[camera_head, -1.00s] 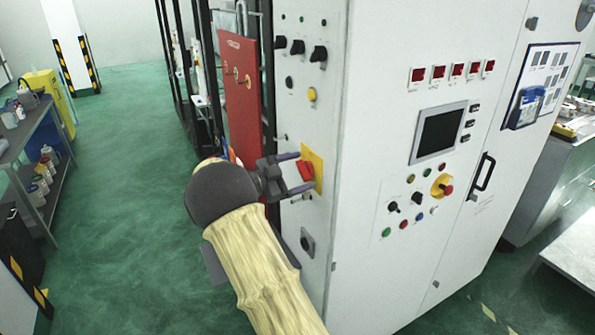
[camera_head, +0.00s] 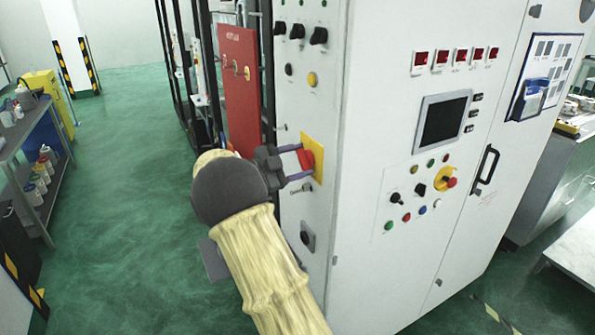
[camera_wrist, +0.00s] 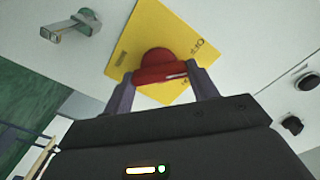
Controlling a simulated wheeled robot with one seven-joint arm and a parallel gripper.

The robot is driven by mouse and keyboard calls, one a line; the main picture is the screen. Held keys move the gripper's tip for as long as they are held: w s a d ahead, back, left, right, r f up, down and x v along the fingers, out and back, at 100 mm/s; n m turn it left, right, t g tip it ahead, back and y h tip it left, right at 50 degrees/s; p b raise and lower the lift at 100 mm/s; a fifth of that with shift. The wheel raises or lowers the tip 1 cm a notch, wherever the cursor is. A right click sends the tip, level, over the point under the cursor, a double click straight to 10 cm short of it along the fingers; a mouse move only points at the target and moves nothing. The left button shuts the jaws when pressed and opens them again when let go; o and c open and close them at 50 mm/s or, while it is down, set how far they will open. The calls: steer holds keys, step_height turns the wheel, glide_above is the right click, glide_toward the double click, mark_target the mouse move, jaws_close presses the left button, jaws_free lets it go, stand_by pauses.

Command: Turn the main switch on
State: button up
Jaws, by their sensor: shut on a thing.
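The main switch is a red handle (camera_head: 305,159) on a yellow plate (camera_head: 318,148), on the narrow side face of the white cabinet. In the wrist view the red handle (camera_wrist: 158,68) sits in front of the yellow plate (camera_wrist: 190,32). My gripper (camera_head: 303,162) reaches it from the left in the head view. In the wrist view my gripper (camera_wrist: 162,84) has one finger on each side of the handle and is shut on it. The lower part of the handle and its exact angle are partly hidden by the fingers.
Black knobs (camera_head: 318,36) and a yellow button (camera_head: 312,79) lie above the switch on the same face. A red panel (camera_head: 239,90) stands to the left. The cabinet front has a screen (camera_head: 443,122) and a yellow-ringed red button (camera_head: 450,182). Green floor (camera_head: 120,200) lies open at left.

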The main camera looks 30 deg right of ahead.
steer(key=m+b, duration=0.3)
steer(key=b, duration=0.2)
steer(key=f+m+b, duration=0.1)
steer(key=m+b, duration=0.2)
steer(key=b, duration=0.3)
steer(key=m+b, duration=0.2)
steer(key=b, duration=0.1)
steer(key=shift+r+m+b, duration=0.1)
steer(key=shift+m+b, duration=0.2)
steer(key=shift+m, duration=0.1)
steer(key=shift+r+m+b, duration=0.15)
steer(key=shift+m+b, duration=0.3)
steer(key=shift+m, duration=0.05)
steer(key=o, duration=1)
steer(key=shift+r, duration=0.1)
steer(key=a+b, duration=0.1)
steer(key=a, duration=1.6)
steer(key=shift+s+a+b, duration=0.2)
steer(key=shift+s+b, duration=0.15)
